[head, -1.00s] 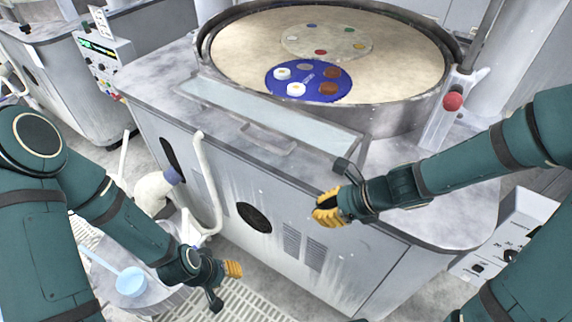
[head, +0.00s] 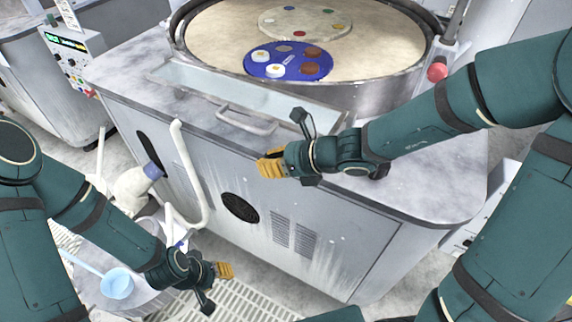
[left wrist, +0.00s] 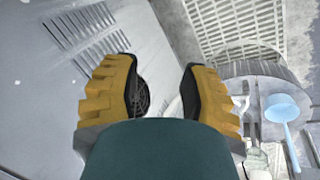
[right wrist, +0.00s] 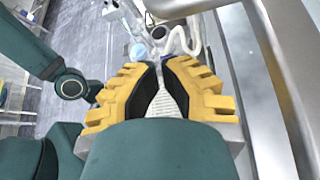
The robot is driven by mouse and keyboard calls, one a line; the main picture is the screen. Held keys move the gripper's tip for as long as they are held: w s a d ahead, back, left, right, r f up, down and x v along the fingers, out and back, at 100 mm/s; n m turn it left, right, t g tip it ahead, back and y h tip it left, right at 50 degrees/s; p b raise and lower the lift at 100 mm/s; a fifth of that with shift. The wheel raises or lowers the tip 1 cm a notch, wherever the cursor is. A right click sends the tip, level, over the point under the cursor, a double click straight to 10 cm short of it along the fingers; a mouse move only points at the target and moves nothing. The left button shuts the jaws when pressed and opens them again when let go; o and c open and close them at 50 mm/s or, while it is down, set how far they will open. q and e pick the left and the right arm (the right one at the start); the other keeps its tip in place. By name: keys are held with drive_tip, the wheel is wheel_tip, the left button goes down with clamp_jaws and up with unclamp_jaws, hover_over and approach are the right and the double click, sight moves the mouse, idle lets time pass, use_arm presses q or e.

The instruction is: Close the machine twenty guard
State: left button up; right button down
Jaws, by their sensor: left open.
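The guard looks like a clear panel (head: 235,92) with a grey frame, lying low along the front of the machine's top, before the round platen. Its grey bar handle (head: 246,122) sticks out at the front edge. The handle appears large and near in the right wrist view (right wrist: 285,75). My right gripper (head: 268,165) is shut and empty, just in front of and below the handle, apart from it in the head view. My left gripper (head: 226,270) is open and empty, low before the machine's front; its fingers are spread in the left wrist view (left wrist: 160,85). No machine number is readable.
The platen (head: 340,60) carries a blue disc (head: 290,72) with several round samples. A red knob (head: 437,72) stands at its right. A white pipe (head: 190,180) and a small round table (head: 90,290) with a light-blue ladle (head: 117,284) are at the lower left.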

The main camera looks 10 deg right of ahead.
use_arm(q)
drive_tip(key=shift+w+r+p, duration=0.2)
drive_tip(key=shift+r+p, duration=0.1)
drive_tip(key=shift+r, duration=0.25)
drive_tip(key=shift+w+r+p, duration=0.15)
drive_tip(key=shift+r+p, duration=0.15)
drive_tip(key=shift+r, duration=0.2)
use_arm(e)
drive_tip(key=r, duration=0.1)
drive_tip(key=w+r, duration=0.1)
drive_tip(key=r, duration=0.1)
drive_tip(key=shift+d+r, duration=0.1)
drive_tip(key=shift+r, duration=0.15)
use_arm(q)
drive_tip(key=shift+r, duration=0.1)
use_arm(e)
drive_tip(key=shift+s, duration=0.1)
